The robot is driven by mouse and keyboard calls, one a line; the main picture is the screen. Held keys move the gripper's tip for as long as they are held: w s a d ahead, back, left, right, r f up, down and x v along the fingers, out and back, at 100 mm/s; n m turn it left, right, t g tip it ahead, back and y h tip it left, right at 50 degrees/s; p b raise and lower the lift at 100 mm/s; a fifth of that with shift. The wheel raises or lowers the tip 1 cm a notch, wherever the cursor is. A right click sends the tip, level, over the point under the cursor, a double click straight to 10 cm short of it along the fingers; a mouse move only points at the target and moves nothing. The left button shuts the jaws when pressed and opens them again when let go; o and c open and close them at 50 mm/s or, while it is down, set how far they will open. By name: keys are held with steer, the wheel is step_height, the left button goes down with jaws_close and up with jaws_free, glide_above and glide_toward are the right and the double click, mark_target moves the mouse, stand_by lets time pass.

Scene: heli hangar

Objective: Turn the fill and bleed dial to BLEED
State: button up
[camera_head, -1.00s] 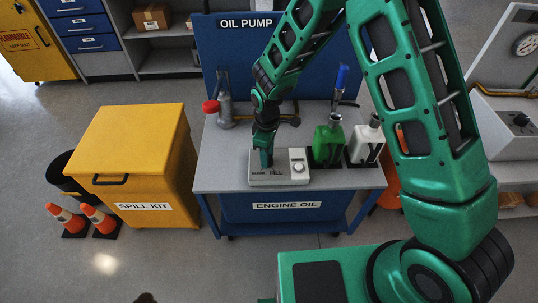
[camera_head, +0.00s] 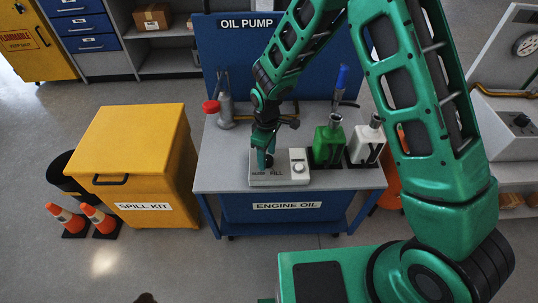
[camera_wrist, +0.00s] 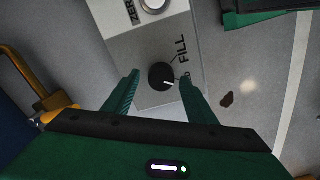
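The fill and bleed dial is a round black knob (camera_wrist: 161,76) with a white pointer line, on a pale grey panel box (camera_head: 280,181) on the oil pump bench. In the wrist view the pointer line is toward the lower right, below the word FILL (camera_wrist: 181,48) and toward a label mostly hidden by the right finger. My gripper (camera_wrist: 160,77) is open, one finger on each side of the knob with a visible gap to both. In the head view my gripper (camera_head: 264,156) is just above the box's left part, with the dark knob partly visible at its tips.
A yellow spill kit bin (camera_head: 135,150) stands to the left.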

step_height(320, 180, up, 11)
stand_by(0.7)
steer(key=shift+f, duration=0.15)
